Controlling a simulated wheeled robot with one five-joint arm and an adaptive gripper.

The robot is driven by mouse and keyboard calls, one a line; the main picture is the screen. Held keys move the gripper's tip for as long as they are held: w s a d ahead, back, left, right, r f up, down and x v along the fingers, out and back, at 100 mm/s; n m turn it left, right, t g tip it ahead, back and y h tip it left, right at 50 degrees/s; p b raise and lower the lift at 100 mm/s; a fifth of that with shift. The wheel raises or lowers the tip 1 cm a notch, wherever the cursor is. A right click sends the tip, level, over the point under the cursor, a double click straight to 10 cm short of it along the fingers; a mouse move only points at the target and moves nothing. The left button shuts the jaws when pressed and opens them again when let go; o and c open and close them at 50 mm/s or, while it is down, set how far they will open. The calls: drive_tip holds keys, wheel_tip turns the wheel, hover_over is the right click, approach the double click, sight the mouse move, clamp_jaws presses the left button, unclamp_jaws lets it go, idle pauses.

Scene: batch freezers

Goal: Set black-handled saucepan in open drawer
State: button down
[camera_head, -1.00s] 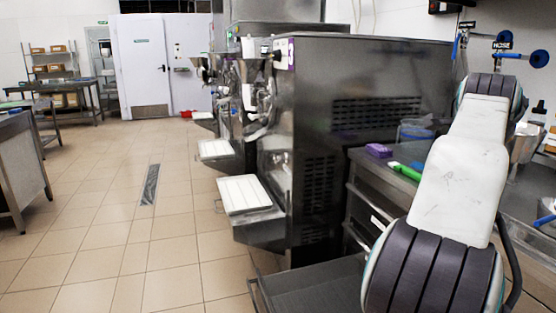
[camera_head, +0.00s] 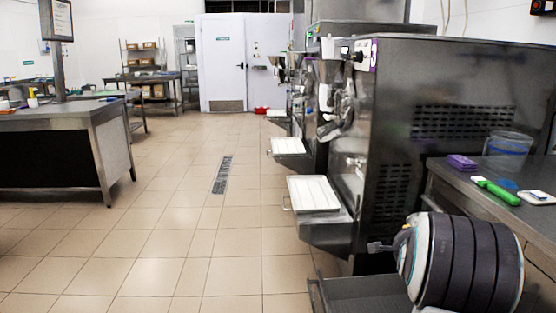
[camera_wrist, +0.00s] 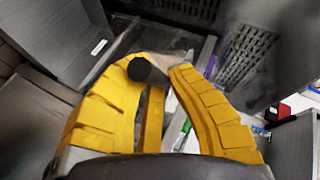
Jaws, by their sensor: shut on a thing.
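In the wrist view, the two yellow fingers of my gripper (camera_wrist: 154,72) close in on a black round handle end (camera_wrist: 139,69), which I take to be the saucepan's. A pale grey part (camera_wrist: 166,62) shows just beyond it; most of the pan is hidden by the fingers. The open drawer (camera_head: 350,285) sticks out low beside the machine in the head view, a dark grey tray shape with a thin front edge. My arm's joint covers its right part. I cannot tell how far the pan is from the drawer.
A steel counter (camera_head: 535,211) above the drawer holds a purple box (camera_head: 461,162), a green-handled tool (camera_head: 497,190) and a clear tub (camera_head: 508,150). A batch freezer (camera_head: 440,85) with a white-topped shelf (camera_head: 314,194) stands beside it. The tiled floor (camera_head: 165,235) at left is clear.

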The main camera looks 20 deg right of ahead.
drive_tip(key=w+a+f+n+t+y, duration=0.2)
drive_tip(key=w+a+f, duration=0.3)
drive_tip(key=a+f, duration=0.4)
drive_tip(key=w+a+f+n+t+y, duration=0.1)
drive_tip(key=w+a+f+n+y, duration=0.2)
drive_tip(key=w+a+f, duration=0.55)
drive_tip(key=s+a+f+n+t+y, duration=0.1)
drive_tip(key=a+f+n+y, duration=0.1)
drive_tip(key=a, duration=0.8)
drive_tip(key=s+a+f+n+y, duration=0.1)
drive_tip(key=a+f+n+y, duration=0.1)
drive_tip(key=a, duration=0.9)
wheel_tip(320, 180, up, 23)
drive_tip(key=p, duration=2.2)
drive_tip(key=shift+w+f, duration=0.1)
